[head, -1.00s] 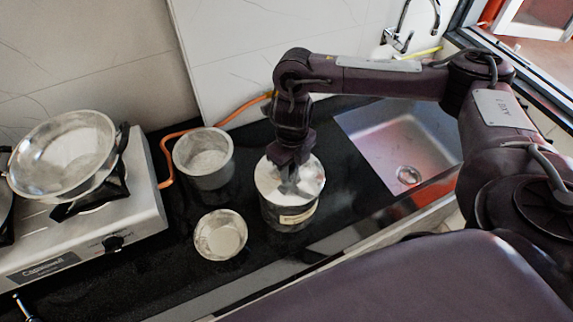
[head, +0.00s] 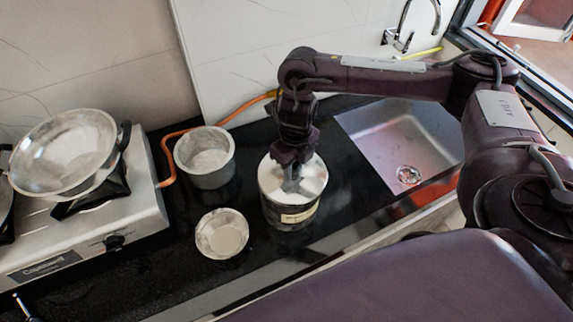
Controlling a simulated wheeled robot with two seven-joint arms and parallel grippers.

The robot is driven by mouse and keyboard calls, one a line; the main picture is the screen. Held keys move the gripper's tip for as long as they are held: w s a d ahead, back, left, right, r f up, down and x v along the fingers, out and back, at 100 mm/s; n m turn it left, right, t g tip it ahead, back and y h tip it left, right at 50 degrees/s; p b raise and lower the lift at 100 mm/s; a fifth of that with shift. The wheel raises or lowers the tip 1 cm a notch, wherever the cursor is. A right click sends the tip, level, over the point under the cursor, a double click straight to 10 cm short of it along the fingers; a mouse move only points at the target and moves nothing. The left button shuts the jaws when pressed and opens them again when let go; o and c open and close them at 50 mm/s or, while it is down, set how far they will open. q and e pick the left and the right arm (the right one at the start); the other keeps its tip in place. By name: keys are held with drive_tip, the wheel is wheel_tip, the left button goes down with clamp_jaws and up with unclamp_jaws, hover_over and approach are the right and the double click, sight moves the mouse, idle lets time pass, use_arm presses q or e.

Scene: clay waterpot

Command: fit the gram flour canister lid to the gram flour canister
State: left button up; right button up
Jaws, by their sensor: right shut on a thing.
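The gram flour canister (head: 283,217) is a metal cylinder with a pale label, upright on the black counter. The round silver gram flour canister lid (head: 312,172) sits at its top and covers the opening. I cannot tell whether the lid is fully seated. My right gripper (head: 291,184) reaches down over the middle of the lid and is shut on it, likely at a knob that the fingers hide. My left gripper is not in view.
A grey metal pot (head: 205,170) and a small metal bowl (head: 221,234) stand left of the canister. A stove (head: 135,215) with a large pan (head: 63,153) is farther left. A sink (head: 395,130) lies to the right. An orange hose (head: 167,160) runs behind the pot.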

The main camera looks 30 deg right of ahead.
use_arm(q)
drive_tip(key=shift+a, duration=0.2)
use_arm(e)
drive_tip(key=shift+s+f, duration=0.1)
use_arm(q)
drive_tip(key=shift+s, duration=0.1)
use_arm(e)
drive_tip(key=shift+s+a+f, duration=0.15)
drive_tip(key=shift+a+f, duration=0.1)
drive_tip(key=shift+f, duration=0.05)
drive_tip(key=o, duration=0.9)
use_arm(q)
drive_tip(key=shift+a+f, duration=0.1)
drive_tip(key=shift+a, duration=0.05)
use_arm(e)
drive_tip(key=shift+o, duration=1.2)
drive_tip(key=shift+a, duration=0.15)
drive_tip(key=shift+d, duration=0.3)
drive_tip(key=shift+r, duration=0.15)
drive_tip(key=shift+r, duration=0.25)
drive_tip(key=r, duration=0.2)
drive_tip(key=r+p, duration=0.1)
drive_tip(key=r, duration=0.4)
drive_tip(key=shift+a, duration=0.25)
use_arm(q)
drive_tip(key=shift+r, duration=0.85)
use_arm(e)
drive_tip(key=shift+a+r, duration=0.1)
drive_tip(key=shift+r, duration=0.25)
